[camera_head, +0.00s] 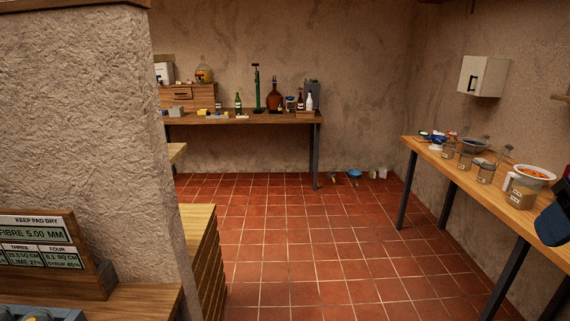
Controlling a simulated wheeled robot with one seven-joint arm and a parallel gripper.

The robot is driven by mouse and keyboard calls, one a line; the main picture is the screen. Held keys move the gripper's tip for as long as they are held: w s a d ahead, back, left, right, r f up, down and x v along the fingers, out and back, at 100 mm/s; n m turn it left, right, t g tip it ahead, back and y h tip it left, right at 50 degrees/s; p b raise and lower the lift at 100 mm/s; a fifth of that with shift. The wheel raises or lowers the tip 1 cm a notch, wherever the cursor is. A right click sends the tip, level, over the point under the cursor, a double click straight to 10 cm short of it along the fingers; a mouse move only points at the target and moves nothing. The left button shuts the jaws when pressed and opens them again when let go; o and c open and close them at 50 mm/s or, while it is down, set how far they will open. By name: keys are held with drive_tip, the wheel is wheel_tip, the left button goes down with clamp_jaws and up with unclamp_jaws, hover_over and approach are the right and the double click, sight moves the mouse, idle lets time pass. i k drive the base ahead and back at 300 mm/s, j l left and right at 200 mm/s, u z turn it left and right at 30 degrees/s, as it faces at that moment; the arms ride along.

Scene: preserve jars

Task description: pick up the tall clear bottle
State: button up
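Several bottles stand on the far wooden table (250,121) against the back wall. Among them are a green bottle (238,103), a round brown flask (275,98), a dark brown bottle (300,101) and a slim pale bottle (309,103) near the right end. The pale bottle stands upright; I cannot tell whether it is clear or white. I cannot say for sure which is the tall clear bottle. My gripper is not in view.
A rough wall (90,120) blocks the left, with a wooden cabinet (200,250) beside it. The right table (470,178) holds jars, a bowl and a funnel. A blue-topped item (354,174) and small jars sit on the floor at the back. The tiled floor (310,250) between is clear.

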sight(218, 104)
drive_tip(key=i+j+u, duration=0.1)
drive_tip(key=i, duration=1.05)
drive_tip(key=i+u, duration=0.15)
drive_tip(key=i, duration=1)
drive_tip(key=i+l+u, duration=0.1)
drive_tip(key=i, duration=1.05)
drive_tip(key=i+u, duration=0.15)
drive_tip(key=i, duration=0.45)
drive_tip(key=i+l+u, duration=0.1)
drive_tip(key=i, duration=0.45)
drive_tip(key=i+l+u, duration=0.15)
drive_tip(key=i, duration=0.45)
drive_tip(key=i+j+u, duration=0.15)
drive_tip(key=i, duration=0.25)
drive_tip(key=i+j+u, duration=0.15)
drive_tip(key=i+j, duration=0.15)
drive_tip(key=i, duration=0.15)
drive_tip(key=i+j+u, duration=0.2)
drive_tip(key=i, duration=0.25)
drive_tip(key=i+j+z, duration=0.25)
drive_tip(key=i+j, duration=0.5)
drive_tip(key=i, duration=0.15)
drive_tip(key=i+j+z, duration=0.25)
drive_tip(key=i+j, duration=0.6)
